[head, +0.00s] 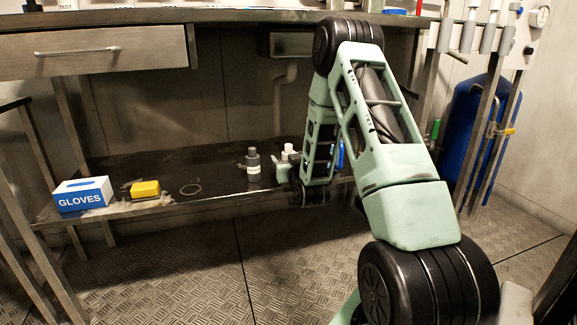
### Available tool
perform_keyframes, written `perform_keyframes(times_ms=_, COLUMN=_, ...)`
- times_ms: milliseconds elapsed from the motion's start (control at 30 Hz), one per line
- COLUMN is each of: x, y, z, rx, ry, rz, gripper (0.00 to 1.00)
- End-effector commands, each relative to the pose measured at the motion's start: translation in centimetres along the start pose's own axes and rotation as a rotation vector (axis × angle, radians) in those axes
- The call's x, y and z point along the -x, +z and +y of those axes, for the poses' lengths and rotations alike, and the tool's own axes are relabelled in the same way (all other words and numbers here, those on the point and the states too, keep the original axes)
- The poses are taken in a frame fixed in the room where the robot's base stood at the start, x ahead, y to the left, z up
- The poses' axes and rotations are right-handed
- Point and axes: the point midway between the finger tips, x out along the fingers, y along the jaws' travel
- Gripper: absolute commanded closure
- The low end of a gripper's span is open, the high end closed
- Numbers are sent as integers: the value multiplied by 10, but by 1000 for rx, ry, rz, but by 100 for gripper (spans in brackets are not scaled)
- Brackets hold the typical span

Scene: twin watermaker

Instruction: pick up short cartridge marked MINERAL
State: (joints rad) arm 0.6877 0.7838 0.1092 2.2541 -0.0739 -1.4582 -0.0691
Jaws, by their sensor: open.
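A short dark grey cylinder (253,165) with a pale band stands upright on the low shelf under the bench. A short white-topped piece (289,150) stands just right of it, partly behind my arm. No MINERAL marking can be read on either, so I cannot tell which is the named cartridge. My gripper (281,170), pale green, is low over the shelf, just right of the grey cylinder and at the white-topped piece. It is open, but its fingers are small and partly hidden. I cannot tell whether it touches either piece.
The dark lower shelf (135,188) also holds a GLOVES box (83,194), a yellow block (145,189) and a thin ring (190,190). The drawer (95,53) and a white drain pipe (279,100) are above. A blue tank (470,135) stands right. The front floor is clear.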

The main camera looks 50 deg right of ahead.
Motion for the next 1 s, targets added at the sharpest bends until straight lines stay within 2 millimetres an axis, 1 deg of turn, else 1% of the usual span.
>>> perform_keyframes(times_ms=100, x=0, y=0, z=0, rx=0, ry=0, rz=0, gripper=38)
perform_keyframes(times_ms=167, x=0, y=0, z=0, rx=0, ry=0, rz=0, gripper=54)
perform_keyframes(times_ms=200, x=0, y=0, z=0, rx=0, ry=0, rz=0, gripper=65)
perform_keyframes(times_ms=300, x=0, y=0, z=0, rx=0, ry=0, rz=0, gripper=90)
perform_keyframes(times_ms=533, x=0, y=-1, z=0, rx=0, ry=0, rz=1, gripper=90)
perform_keyframes(times_ms=633, x=0, y=-8, z=0, rx=0, ry=0, rz=2, gripper=90)
perform_keyframes(times_ms=767, x=0, y=-30, z=0, rx=0, ry=-1, rz=5, gripper=90)
perform_keyframes(times_ms=900, x=0, y=-60, z=-1, rx=1, ry=-1, rz=5, gripper=90)
perform_keyframes(times_ms=1000, x=0, y=-78, z=0, rx=1, ry=-1, rz=4, gripper=90)
